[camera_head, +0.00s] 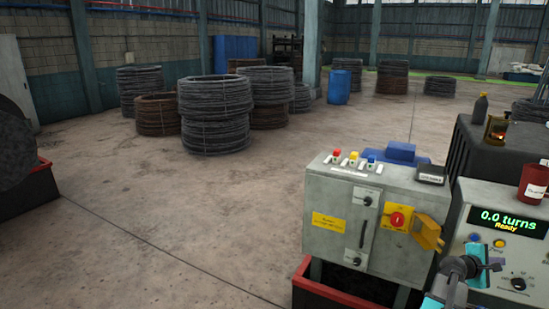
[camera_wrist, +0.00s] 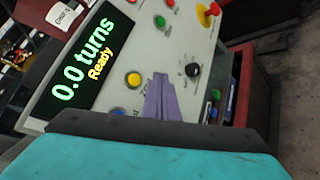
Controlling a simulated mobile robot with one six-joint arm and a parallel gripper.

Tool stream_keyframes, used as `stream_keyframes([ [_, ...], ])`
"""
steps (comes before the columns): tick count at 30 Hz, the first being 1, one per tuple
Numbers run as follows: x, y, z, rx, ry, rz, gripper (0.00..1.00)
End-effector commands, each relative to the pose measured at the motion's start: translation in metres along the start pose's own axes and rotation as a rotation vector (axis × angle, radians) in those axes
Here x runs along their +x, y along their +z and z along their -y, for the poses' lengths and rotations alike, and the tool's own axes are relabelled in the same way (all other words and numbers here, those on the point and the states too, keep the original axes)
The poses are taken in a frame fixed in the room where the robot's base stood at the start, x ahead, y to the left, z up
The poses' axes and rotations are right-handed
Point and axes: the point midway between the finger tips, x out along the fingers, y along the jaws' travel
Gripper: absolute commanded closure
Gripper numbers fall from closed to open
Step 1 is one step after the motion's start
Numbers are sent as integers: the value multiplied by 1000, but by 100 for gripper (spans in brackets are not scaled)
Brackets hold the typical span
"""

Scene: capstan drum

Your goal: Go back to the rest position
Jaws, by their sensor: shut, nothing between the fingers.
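My gripper shows in the wrist view (camera_wrist: 165,97) as two grey-purple fingers held together, with nothing between them. Behind the fingertips is the face of a grey control console (camera_wrist: 205,45). Its display (camera_wrist: 85,55) reads "0.0 turns" and "Ready". A yellow button (camera_wrist: 133,79) is left of the fingers and a black knob (camera_wrist: 193,69) is to their right. I cannot tell whether the fingertips touch the panel. In the head view, my gripper (camera_head: 494,265) is at the lower right, in front of the same console (camera_head: 470,215), and hides part of it.
A grey electrical cabinet (camera_head: 330,240) with a red switch and a yellow padlock-like part stands left of the console. A red mug (camera_head: 532,183) sits on the console. Stacked wire coils (camera_head: 215,112) and a blue barrel (camera_head: 338,87) stand farther back. The floor (camera_head: 180,220) at centre-left is clear.

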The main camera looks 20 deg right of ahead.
Motion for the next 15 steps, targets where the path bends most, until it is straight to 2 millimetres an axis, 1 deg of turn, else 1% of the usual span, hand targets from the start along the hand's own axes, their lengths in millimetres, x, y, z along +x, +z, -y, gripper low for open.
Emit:
stream_keyframes([
  [5, -20, -46, 22, 49, -50, -52, 100],
  [8, -39, -83, 42, 90, -97, -93, 100],
  [9, -48, -98, 51, 107, -118, -110, 100],
  [11, -62, -121, 66, 131, -153, -134, 100],
  [12, -72, -136, 75, 147, -176, -150, 100],
  [14, -87, -158, 91, 168, -214, -172, 100],
  [15, -97, -172, 100, 182, -238, -186, 100],
])
